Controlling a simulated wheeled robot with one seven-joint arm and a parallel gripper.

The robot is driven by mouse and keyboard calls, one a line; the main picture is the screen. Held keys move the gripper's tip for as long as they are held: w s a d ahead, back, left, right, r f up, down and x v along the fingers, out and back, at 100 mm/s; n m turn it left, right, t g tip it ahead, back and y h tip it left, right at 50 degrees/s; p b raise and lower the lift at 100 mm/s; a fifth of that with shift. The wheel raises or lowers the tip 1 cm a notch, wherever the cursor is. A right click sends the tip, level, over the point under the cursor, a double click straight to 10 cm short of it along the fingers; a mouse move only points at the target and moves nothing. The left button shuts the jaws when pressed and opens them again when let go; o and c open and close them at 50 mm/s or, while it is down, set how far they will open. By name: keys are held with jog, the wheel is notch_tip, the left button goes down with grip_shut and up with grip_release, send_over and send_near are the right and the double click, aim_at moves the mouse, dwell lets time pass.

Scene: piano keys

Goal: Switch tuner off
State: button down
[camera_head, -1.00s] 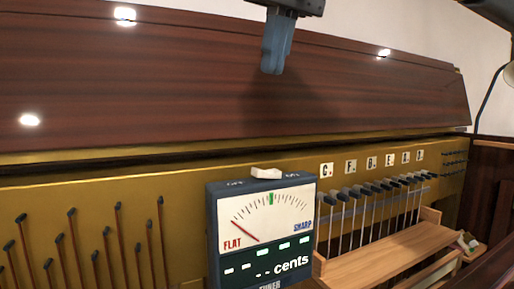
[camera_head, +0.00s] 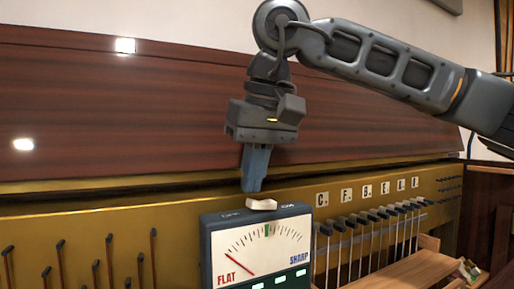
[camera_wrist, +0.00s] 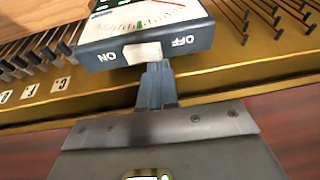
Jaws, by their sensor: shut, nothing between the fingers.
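The tuner (camera_head: 262,250) is a dark blue box with a white dial face reading FLAT to SHARP; its red needle points toward FLAT and green marks show below. A cream rocker switch (camera_head: 262,204) sits on its top edge. In the wrist view the tuner (camera_wrist: 90,55) shows ON and OFF labels on either side of the switch (camera_wrist: 142,52). My gripper (camera_head: 251,190) is shut and empty, pointing down, its tips close to the switch. In the wrist view the tips (camera_wrist: 159,66) are at the OFF side of the switch; I cannot tell whether they touch it.
A brown wooden panel (camera_head: 120,100) stands behind, above a gold rail (camera_head: 165,205). Tuning pins with red rods (camera_head: 60,262) are at left. Lettered tiles (camera_head: 366,190), black-topped levers (camera_head: 385,215) and a wooden shelf (camera_head: 400,270) are at right.

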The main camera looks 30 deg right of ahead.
jog(key=shift+f, duration=0.4)
jog(key=shift+a, duration=0.1)
jog(key=shift+a+f+b, duration=0.1)
jog(key=shift+f+b, duration=0.25)
jog(key=shift+r, duration=0.1)
jog(key=shift+d+r, duration=0.2)
jog(key=shift+d, duration=0.5)
jog(key=shift+r, duration=0.1)
